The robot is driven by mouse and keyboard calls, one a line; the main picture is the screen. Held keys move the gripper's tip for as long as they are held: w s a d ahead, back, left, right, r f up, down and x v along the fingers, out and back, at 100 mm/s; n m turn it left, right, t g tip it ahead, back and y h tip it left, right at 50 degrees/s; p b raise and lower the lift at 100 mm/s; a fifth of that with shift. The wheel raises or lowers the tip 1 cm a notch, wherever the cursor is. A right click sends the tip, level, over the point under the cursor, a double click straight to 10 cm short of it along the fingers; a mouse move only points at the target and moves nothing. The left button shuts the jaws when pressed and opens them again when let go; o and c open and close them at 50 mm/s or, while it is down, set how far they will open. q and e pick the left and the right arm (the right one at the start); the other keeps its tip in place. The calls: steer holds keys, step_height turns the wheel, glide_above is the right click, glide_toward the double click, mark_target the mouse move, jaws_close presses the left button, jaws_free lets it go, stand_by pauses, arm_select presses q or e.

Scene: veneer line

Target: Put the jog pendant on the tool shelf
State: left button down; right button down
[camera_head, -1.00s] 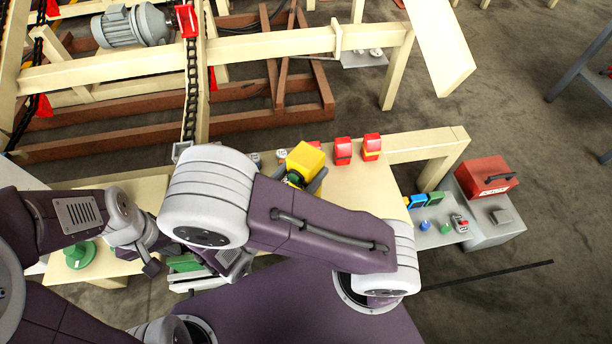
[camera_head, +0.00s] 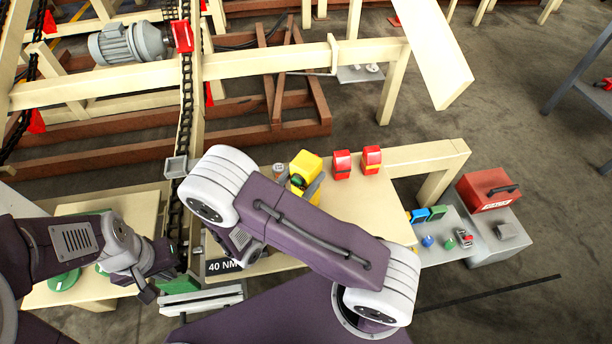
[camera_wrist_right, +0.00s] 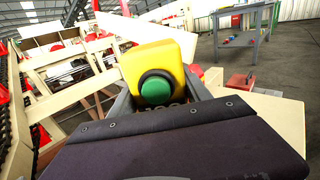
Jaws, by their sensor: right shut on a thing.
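A yellow box with a green button, likely the jog pendant (camera_head: 308,162), is above the pale bench in the head view. It fills the middle of the right wrist view (camera_wrist_right: 158,58), with the green button facing that camera. My right gripper (camera_wrist_right: 158,98) is shut on it, one grey finger on each side. In the head view my right arm hides most of this gripper (camera_head: 302,184). My left gripper (camera_head: 156,284) is low on the left, apart from the pendant; its jaw gap is unclear. I cannot tell for sure which surface is the tool shelf.
Two red blocks (camera_head: 342,164) stand on the pale bench (camera_head: 372,205) right of the pendant. A grey surface (camera_head: 436,256) with small coloured items and a red toolbox (camera_head: 487,190) is further right. A grey table (camera_head: 577,88) stands at the far right. Chain conveyor beams lie behind.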

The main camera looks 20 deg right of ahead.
steer(key=shift+r, duration=0.1)
steer(key=shift+c, duration=2.4)
jaws_free()
steer(key=shift+r, duration=0.1)
steer(key=p+v, duration=0.1)
steer(key=v, duration=1.1)
steer(key=shift+s, duration=0.1)
